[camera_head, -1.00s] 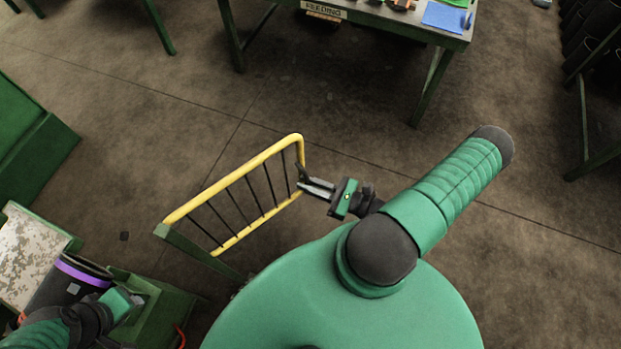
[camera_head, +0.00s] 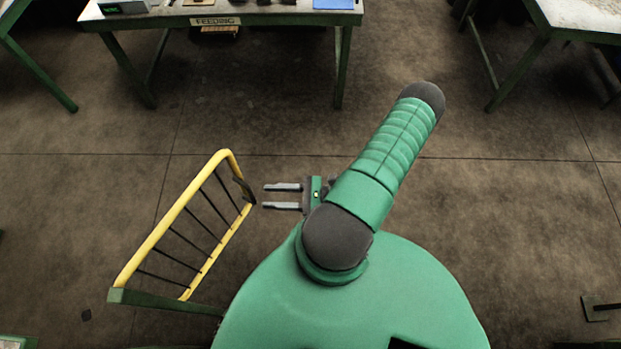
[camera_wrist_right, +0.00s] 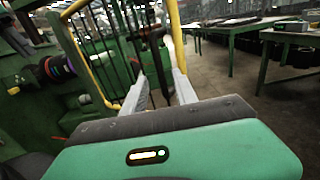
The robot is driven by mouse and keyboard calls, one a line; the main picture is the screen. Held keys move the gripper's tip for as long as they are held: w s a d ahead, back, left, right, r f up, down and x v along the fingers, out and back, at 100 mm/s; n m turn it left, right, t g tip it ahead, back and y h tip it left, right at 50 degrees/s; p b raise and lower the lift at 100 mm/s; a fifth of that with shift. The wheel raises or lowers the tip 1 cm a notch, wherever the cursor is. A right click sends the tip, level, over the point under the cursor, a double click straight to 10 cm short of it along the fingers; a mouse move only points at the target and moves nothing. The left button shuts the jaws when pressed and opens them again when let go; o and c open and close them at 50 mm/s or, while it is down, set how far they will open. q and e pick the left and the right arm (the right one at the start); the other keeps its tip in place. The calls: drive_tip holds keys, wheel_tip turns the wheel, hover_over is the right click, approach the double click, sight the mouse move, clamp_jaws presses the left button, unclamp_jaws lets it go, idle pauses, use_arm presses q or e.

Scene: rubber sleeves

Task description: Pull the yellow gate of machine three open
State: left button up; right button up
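The yellow gate (camera_head: 176,222) with dark bars stands at the left in the head view, hinged on a green post at its lower left and angled out into the aisle. A dark handle (camera_head: 243,188) sits at its far end. My right gripper (camera_head: 265,195) is open and empty, its two fingers apart and pointing at the handle, with a small gap between. In the right wrist view the gate (camera_wrist_right: 91,64) shows beyond the open fingers (camera_wrist_right: 160,78). My left gripper is out of the head view.
A table with a "FEEDING" sign (camera_head: 218,21) stands at the top. Another table (camera_head: 590,14) is at the upper right. The concrete floor between the gate and the tables is clear. Green machinery (camera_wrist_right: 40,110) fills the left of the wrist view.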

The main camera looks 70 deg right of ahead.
drive_tip(key=b+v, duration=0.2)
drive_tip(key=v, duration=0.9)
drive_tip(key=shift+a, duration=0.1)
